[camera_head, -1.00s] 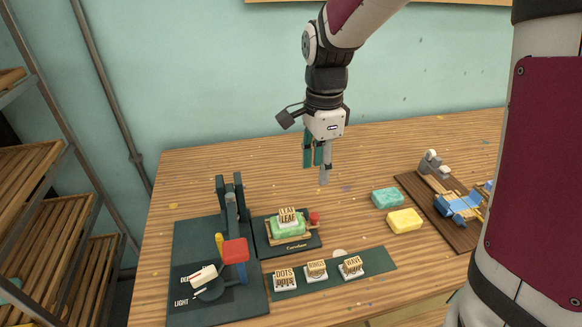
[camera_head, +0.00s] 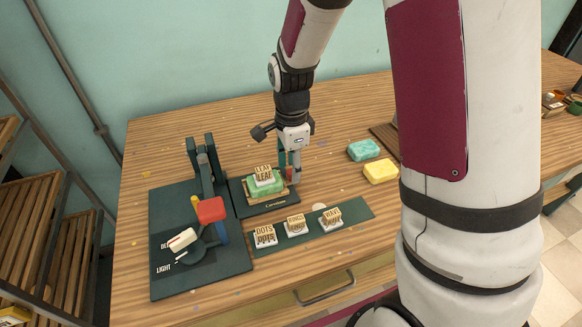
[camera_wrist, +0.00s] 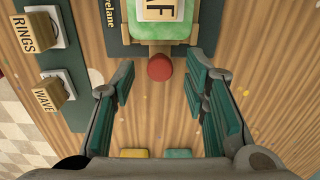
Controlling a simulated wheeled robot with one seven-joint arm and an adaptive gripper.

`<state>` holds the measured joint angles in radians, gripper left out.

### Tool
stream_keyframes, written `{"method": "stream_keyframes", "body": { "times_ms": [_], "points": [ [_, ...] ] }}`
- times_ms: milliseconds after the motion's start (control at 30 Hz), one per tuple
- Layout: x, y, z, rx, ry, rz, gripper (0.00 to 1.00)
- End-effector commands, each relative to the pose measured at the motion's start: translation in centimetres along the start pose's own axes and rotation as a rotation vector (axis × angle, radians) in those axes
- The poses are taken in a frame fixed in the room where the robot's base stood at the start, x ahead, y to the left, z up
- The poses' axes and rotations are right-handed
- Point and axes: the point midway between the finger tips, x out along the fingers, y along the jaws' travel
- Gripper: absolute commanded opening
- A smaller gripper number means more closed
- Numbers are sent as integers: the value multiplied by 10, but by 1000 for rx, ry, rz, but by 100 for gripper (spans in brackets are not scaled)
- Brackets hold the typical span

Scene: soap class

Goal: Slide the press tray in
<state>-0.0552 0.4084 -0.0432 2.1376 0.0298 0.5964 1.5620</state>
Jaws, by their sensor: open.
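The press tray (camera_head: 251,196) is a wooden tray on a dark base, beside the press. It carries a green soap (camera_head: 264,184) with the LEAF stamp (camera_head: 263,173) on top. A red knob (camera_wrist: 160,67) sticks out from the tray's near side in the wrist view. My gripper (camera_head: 288,173) is low at the tray's right side, in the head view. In the wrist view its green-padded fingers (camera_wrist: 160,92) are open, one on each side of the knob's line, with the knob just ahead of them. The dark press (camera_head: 208,172) stands left of the tray.
The press has a red-topped lever (camera_head: 211,209) and a dial marked LIGHT (camera_head: 182,240). DOTS (camera_head: 264,236), RINGS (camera_head: 296,225) and WAVE (camera_head: 330,218) stamps stand on a green strip in front. Teal soap (camera_head: 363,150) and yellow soap (camera_head: 381,171) lie to the right.

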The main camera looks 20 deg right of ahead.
Motion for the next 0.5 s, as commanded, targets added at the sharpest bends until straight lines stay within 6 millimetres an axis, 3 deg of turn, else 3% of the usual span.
{"method": "stream_keyframes", "body": {
  "times_ms": [400, 500],
  "points": [
    [8, 0, 0, 0, 0, 0, 41],
    [8, 0, 0, 0, 0, 0, 19]
  ]
}}
